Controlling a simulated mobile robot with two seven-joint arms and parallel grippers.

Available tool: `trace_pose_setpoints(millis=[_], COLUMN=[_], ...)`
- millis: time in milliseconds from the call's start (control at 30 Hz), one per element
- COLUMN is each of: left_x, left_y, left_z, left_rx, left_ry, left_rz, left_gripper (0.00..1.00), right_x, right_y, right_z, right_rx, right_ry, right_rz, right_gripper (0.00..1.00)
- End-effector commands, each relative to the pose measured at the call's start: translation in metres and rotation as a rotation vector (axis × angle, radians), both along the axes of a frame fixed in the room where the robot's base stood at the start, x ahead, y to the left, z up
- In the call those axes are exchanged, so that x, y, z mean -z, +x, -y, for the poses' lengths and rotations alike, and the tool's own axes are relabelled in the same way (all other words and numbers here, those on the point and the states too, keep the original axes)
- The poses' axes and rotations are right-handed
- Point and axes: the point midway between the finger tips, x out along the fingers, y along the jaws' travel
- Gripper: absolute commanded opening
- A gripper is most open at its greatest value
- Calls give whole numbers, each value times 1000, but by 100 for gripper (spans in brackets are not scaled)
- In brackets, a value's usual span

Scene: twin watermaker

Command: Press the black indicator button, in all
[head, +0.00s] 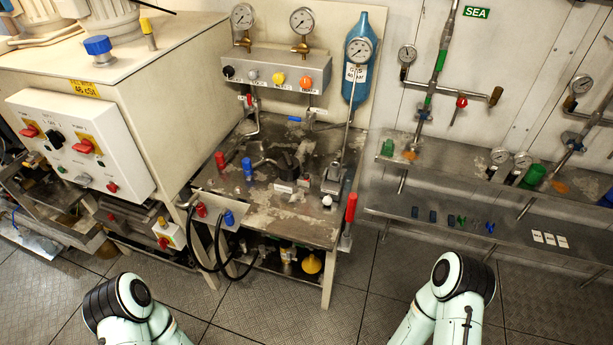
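A black button (228,72) sits at the left end of a grey metal button box (275,70) on the back panel. To its right on the same box are a grey button (252,75), a yellow button (279,79) and an orange button (305,82). Labels under the buttons are too small to read fully. Another black control (56,138) is on the white control box at the left, between red switches. Only bent links of my two arms show at the bottom edge; both grippers are out of view.
The metal workbench (310,222) below the button box carries pipes, valves and a red-handled lever (351,208). A blue cylinder (366,50) with a gauge stands right of the box. The white control box (80,140) juts out at left. Floor (350,300) between my arms is clear.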

Motion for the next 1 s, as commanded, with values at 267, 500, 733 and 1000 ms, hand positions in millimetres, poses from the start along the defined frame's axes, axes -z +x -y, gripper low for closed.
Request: trace_pose_setpoints(millis=[267, 500, 733, 1000], left_x=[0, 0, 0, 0], left_y=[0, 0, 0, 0], left_z=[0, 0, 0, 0], left_rx=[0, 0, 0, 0], left_ry=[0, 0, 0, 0], left_rz=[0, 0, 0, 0], left_gripper=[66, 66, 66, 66], right_x=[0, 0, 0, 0], right_y=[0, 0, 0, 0], right_z=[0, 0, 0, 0], right_rx=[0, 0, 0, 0], right_ry=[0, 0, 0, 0], right_rz=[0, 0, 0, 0], right_gripper=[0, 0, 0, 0])
